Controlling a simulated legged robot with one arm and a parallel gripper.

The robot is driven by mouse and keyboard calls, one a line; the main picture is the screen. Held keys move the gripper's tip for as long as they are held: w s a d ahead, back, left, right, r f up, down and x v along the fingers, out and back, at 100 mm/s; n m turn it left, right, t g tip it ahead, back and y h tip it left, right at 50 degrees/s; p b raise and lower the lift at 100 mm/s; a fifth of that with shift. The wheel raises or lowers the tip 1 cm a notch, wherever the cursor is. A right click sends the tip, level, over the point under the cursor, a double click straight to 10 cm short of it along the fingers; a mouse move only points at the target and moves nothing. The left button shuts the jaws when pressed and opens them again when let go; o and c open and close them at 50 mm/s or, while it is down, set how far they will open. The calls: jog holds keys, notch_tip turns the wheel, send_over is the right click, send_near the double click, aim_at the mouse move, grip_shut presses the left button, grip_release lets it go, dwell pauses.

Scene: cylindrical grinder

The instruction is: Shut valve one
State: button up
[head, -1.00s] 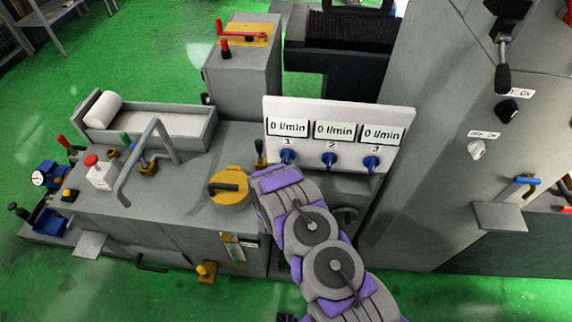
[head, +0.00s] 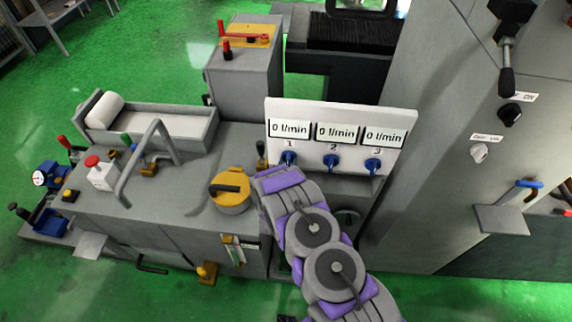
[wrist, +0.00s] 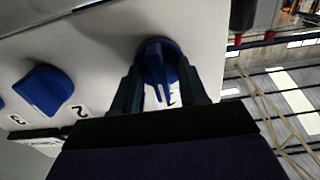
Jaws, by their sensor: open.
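Valve one is a blue knob (head: 289,158) under the label 1 on the white panel (head: 400,153). Its display above reads 0 l/min. In the wrist view, my gripper (wrist: 163,80) is open, with one dark finger on each side of the blue knob of valve one (wrist: 157,58). Whether the fingers touch the knob I cannot tell. In the head view my arm reaches up to just below valve one and its fingers are hidden. Valve two (head: 331,161) and valve three (head: 373,165) are similar blue knobs to the right, their displays also at 0 l/min.
A yellow round cap with a dark handle (head: 230,190) stands left of my arm. A bent grey handle (head: 150,155) rises farther left. A tall grey cabinet (head: 430,170) stands close on the right. Valve two (wrist: 44,90) sits beside my gripper in the wrist view.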

jog(key=shift+d, duration=0.1)
jog(key=s, duration=1.7)
jog(key=shift+s+a, duration=0.2)
jog(key=shift+a, duration=0.15)
jog(key=shift+f, duration=0.1)
